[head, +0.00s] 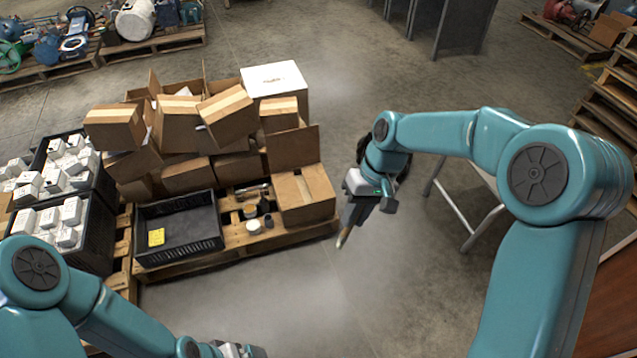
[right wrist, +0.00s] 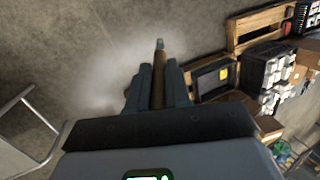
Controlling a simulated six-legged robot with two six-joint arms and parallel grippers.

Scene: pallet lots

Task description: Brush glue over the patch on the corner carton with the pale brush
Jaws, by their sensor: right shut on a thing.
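The corner carton (head: 304,193) sits at the front right corner of the pallet, with a lighter strip on its top. I cannot make out a separate patch. My right gripper (head: 350,218) is shut on the brush (head: 342,239), which points down, to the right of the carton and apart from it. In the right wrist view the brush (right wrist: 160,62) sticks out between the fingers of the right gripper (right wrist: 158,88), over bare floor. My left gripper (head: 238,350) shows only partly at the bottom edge; its jaws are unclear.
The pallet (head: 240,246) carries a heap of cartons (head: 185,125), a black crate (head: 180,229) with a yellow label, a small white pot (head: 254,226) and dark bottles (head: 265,207). Black bins of white boxes (head: 68,222) stand left. A grey-legged table (head: 470,195) stands right. The front floor is clear.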

